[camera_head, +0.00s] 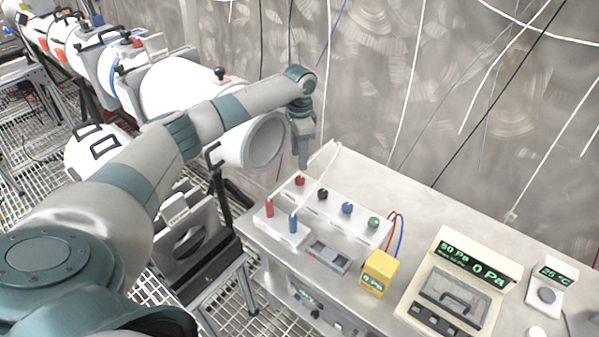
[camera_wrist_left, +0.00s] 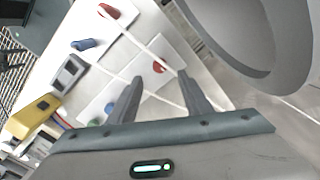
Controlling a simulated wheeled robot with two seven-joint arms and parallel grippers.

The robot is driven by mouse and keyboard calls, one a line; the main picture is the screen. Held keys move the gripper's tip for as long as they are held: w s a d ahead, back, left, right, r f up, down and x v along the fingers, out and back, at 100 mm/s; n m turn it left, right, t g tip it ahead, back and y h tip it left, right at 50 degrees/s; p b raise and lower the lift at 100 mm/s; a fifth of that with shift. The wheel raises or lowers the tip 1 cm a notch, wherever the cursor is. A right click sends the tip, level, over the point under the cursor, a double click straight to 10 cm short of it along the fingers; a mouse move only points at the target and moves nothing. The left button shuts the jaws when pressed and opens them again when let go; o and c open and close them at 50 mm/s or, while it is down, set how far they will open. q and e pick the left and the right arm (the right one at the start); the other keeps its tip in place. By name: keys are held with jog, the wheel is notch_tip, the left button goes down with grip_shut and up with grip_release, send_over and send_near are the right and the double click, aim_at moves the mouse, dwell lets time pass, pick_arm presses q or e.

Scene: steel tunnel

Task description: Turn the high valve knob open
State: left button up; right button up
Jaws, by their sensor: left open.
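A white panel (camera_head: 332,222) on the metal table carries a row of knobs: red (camera_head: 299,181), black (camera_head: 321,194), blue (camera_head: 347,208) and green (camera_head: 373,222). I cannot read which one is labelled as the high valve. My left gripper (camera_head: 303,160) points down just above and behind the red knob. In the left wrist view, my left gripper (camera_wrist_left: 160,76) is open and empty. The red knob (camera_wrist_left: 159,67) shows between and just beyond its fingertips. The blue knob (camera_wrist_left: 109,108) is lower left; the black one is not clearly seen. My right gripper is not in view.
A smaller white box with red (camera_head: 270,208) and blue (camera_head: 293,222) upright handles stands before the panel. A yellow gauge (camera_head: 379,274) and a beige meter (camera_head: 459,285) are to the right. A large white tube's open end (camera_head: 264,142) lies close left of my gripper. A white cable crosses the panel.

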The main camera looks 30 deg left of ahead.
aim_at(299, 179)
pick_arm(q)
notch_tip(299, 179, down, 9)
jog(key=shift+r+p, duration=0.1)
jog(key=shift+p, duration=0.9)
jog(key=c, duration=1.1)
